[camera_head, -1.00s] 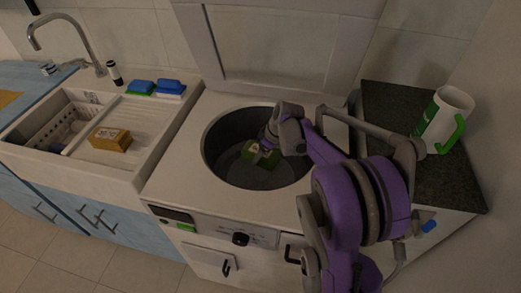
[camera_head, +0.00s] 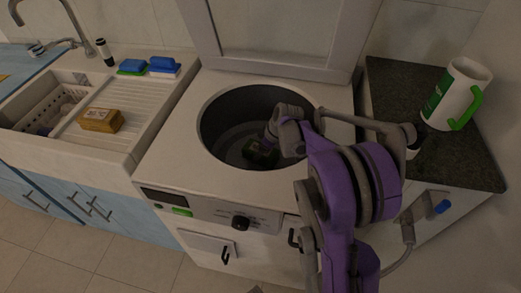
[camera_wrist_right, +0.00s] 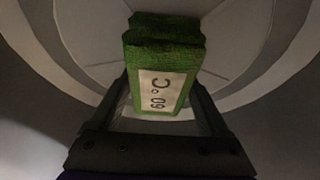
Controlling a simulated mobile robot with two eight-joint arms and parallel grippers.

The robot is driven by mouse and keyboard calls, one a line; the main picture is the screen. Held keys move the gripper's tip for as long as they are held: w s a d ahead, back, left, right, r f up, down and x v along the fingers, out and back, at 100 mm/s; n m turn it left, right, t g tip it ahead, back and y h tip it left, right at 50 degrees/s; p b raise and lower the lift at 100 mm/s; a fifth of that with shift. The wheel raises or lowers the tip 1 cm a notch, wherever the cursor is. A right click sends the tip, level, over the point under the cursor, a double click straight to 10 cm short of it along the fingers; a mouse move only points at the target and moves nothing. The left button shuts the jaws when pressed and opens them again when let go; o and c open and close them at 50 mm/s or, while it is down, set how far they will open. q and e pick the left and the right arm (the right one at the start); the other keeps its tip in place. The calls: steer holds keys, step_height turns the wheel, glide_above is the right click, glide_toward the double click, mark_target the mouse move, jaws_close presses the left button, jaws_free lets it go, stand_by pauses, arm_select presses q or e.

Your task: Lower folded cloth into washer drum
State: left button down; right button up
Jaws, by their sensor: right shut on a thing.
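A folded green cloth (camera_wrist_right: 163,55) with a white "60°C" label shows in the right wrist view. In the head view it is a dark green patch (camera_head: 262,155) inside the washer drum (camera_head: 222,118). My right gripper (camera_head: 268,146) reaches down through the round top opening and is shut on the cloth. In the right wrist view its two fingers (camera_wrist_right: 163,103) are on either side of the cloth. Grey drum walls surround the cloth. Whether it touches the drum floor I cannot tell. My left gripper is not in view.
The washer's lid (camera_head: 275,35) stands raised behind the opening. To the left, a sink counter holds a yellow-brown block (camera_head: 101,119) and blue-topped sponges (camera_head: 163,66). To the right, a white mug (camera_head: 458,92) with a green handle stands on a dark countertop (camera_head: 400,85).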

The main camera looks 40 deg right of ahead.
steer(key=o, duration=1.4)
steer(key=shift+o, duration=0.2)
steer(key=p+v, duration=0.2)
steer(key=v, duration=0.9)
steer(key=shift+a, duration=0.1)
